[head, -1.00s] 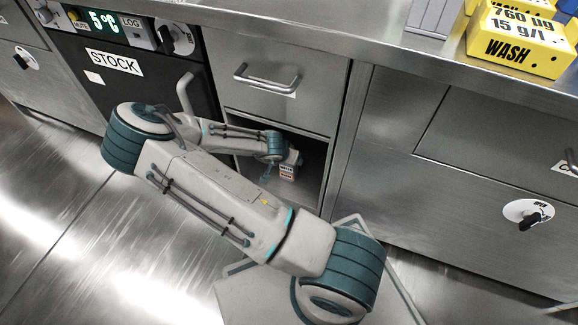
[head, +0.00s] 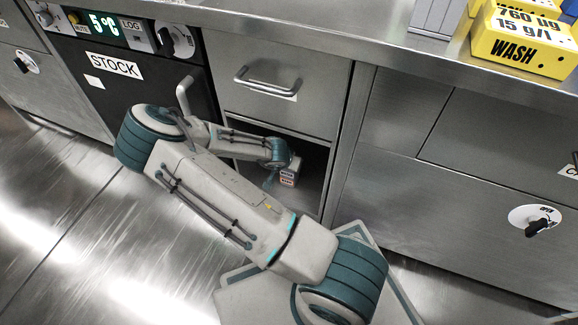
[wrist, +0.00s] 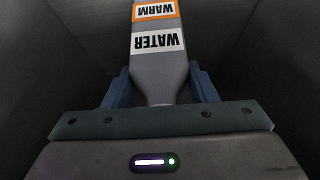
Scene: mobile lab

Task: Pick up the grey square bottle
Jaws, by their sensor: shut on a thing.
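The grey square bottle (wrist: 157,74) shows in the wrist view, with a white "WATER" label and an orange-edged "WARM" label, both upside down there. My gripper (wrist: 160,88) has one blue finger on each side of the bottle and is shut on it. In the head view the bottle (head: 288,174) is a small grey shape with labels inside the open cubby, at the end of my arm. My fingers are mostly hidden in the head view. I cannot tell whether the bottle touches the cubby floor.
The open cubby (head: 312,190) lies under a steel drawer (head: 275,92), with walls close around my gripper. A "STOCK" unit (head: 112,66) with a handle stands at left. Yellow "WASH" boxes (head: 520,40) sit on the counter. The floor at left is clear.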

